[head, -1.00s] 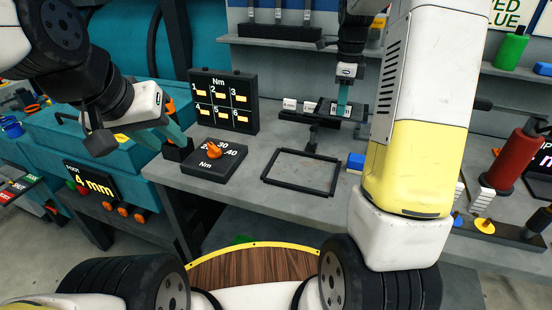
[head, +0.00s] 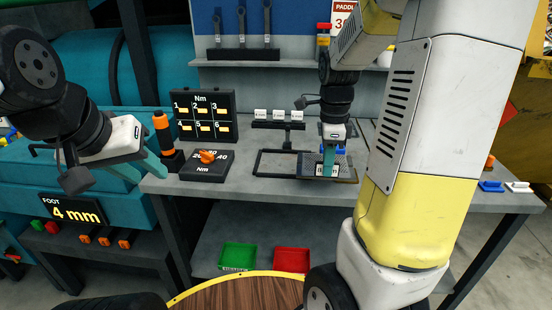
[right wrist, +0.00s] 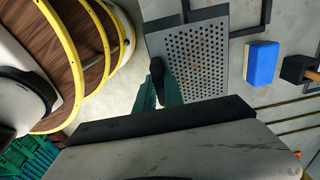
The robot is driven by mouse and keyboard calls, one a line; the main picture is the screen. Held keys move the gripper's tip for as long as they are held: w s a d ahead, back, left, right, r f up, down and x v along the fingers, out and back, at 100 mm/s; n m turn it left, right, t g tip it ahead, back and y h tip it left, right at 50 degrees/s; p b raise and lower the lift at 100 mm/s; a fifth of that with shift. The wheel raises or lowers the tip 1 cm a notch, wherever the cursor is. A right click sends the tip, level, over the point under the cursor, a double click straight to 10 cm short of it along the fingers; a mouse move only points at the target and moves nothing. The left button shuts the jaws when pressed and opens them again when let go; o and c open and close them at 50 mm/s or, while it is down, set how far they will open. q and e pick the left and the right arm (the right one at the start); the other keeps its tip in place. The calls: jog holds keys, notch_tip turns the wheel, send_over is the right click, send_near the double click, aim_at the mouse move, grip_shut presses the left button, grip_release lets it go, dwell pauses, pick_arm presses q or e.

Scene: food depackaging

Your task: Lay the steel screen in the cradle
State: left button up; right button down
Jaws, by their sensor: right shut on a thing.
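The steel screen (head: 343,162), a grey perforated plate, is in my right gripper (head: 327,168), which is shut on its near edge. It hangs over the right part of a dark rectangular frame on the bench, apparently the cradle (head: 258,166). I cannot tell whether the screen touches the frame. In the right wrist view the screen (right wrist: 205,55) extends from the teal fingers (right wrist: 163,88), with dark frame bars (right wrist: 266,14) beyond its far edge. My left gripper (head: 152,166) is at the left, beside an orange-handled tool; its opening is unclear.
A rack with white labels (head: 278,115) stands behind the frame. The Nm dial box (head: 203,168) is left of it, and the orange-handled tool (head: 162,135) stands further left. A blue block (right wrist: 262,63) lies near the screen. Green (head: 238,257) and red (head: 291,260) bins sit below.

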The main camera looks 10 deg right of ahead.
jog(key=w+a, duration=0.2)
jog(key=w, duration=0.2)
jog(key=w+a+f, duration=0.1)
jog(key=w+a, duration=0.2)
jog(key=w, duration=0.1)
jog(key=w+a+f, duration=0.1)
jog(key=w+a, duration=0.2)
jog(key=shift+w+a, duration=0.25)
jog(key=shift+w, duration=0.15)
jog(key=shift+f, duration=0.15)
jog(key=shift+a+f, duration=0.1)
jog(key=shift+f, duration=1.6)
jog(key=c, duration=1.8)
grip_release()
jog(key=shift+f, duration=0.15)
jog(key=shift+c, duration=0.2)
jog(key=o, duration=0.4)
